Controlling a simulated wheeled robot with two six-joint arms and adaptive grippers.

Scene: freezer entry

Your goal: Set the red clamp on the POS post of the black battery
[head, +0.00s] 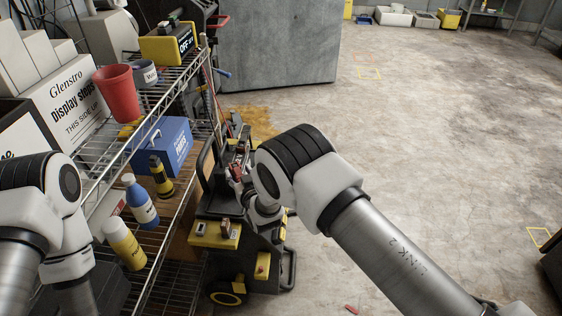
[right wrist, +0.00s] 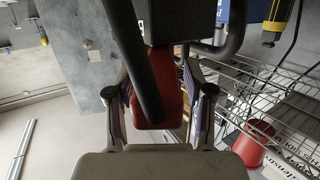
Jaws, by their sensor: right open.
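A red part that looks like the red clamp (right wrist: 172,100) lies between the two fingers of my right gripper (right wrist: 160,92) in the right wrist view. A thick black bar or cable crosses in front of it. The fingers stand apart, with a gap on each side of the red part. In the head view a small red piece (head: 236,172) shows beside my right wrist, at the black and yellow cart (head: 262,268); my wrist hides much of it. I cannot clearly make out the black battery or its POS post. My left arm is at the left edge, its gripper out of view.
A wire shelf (head: 150,283) on the left holds a red cup (head: 116,93), a blue box (head: 163,143), bottles and cartons. A yellow and black OFF box (head: 168,46) is on top. A grey block (head: 280,45) stands behind.

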